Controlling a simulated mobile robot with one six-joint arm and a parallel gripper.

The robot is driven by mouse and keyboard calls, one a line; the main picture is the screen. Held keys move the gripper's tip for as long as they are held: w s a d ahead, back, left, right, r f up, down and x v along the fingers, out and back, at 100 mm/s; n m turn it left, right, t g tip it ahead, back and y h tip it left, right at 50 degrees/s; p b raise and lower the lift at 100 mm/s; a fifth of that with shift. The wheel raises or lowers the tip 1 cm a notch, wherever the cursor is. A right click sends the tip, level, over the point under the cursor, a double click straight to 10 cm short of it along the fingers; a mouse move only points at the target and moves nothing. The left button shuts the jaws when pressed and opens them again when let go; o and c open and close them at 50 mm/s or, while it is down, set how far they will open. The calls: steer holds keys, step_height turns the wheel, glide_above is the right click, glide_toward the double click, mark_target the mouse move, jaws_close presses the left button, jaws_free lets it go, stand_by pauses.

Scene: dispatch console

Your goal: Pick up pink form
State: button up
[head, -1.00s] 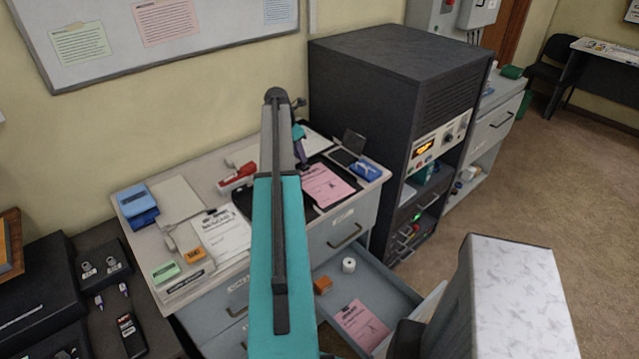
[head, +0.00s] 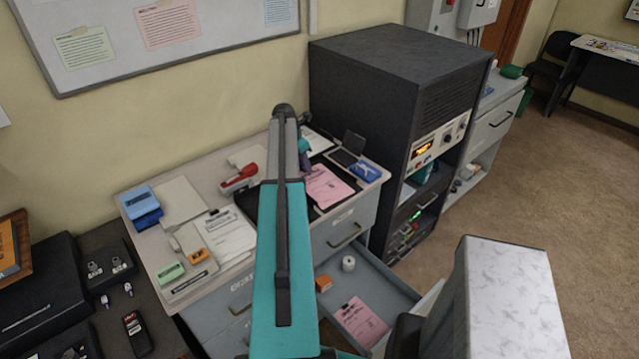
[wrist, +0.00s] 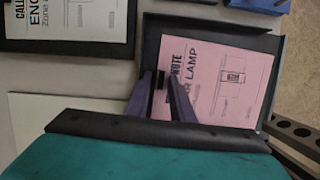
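A pink form (wrist: 225,75) lies in a black tray (wrist: 150,35) in the wrist view. It also shows on the desk in the head view (head: 328,188), partly behind my arm. A second pink form (head: 361,323) lies in the open drawer (head: 385,290) below. My gripper (wrist: 161,76) has two purple fingers over the left edge of the desk's pink form, with a gap between the tips. Nothing is seen held in it. I cannot tell how far above the paper the tips are. In the head view my arm mostly hides the gripper.
A clipboard with a white sheet (head: 222,235), a red stapler (head: 240,179) and a blue box (head: 142,205) are on the desk. A blue hole punch (head: 366,169) is right of the tray. A dark equipment cabinet (head: 385,90) stands right of the desk.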

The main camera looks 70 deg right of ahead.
stand_by(0.4)
jaws_close()
steer(key=shift+r, duration=0.2)
steer(key=shift+r+b, duration=1.25)
steer(key=shift+r, duration=0.25)
steer(key=s+a+b, duration=0.1)
steer(key=s+a, duration=0.1)
steer(key=a, duration=0.3)
steer(key=s+a+r+b, duration=0.1)
steer(key=s+a+b, duration=0.1)
steer(key=a, duration=0.3)
steer(key=s+a+b, duration=0.2)
steer(key=a, duration=0.2)
steer(key=shift+s+a+r, duration=0.15)
steer(key=shift+a+r, duration=0.15)
steer(key=shift+a, duration=0.1)
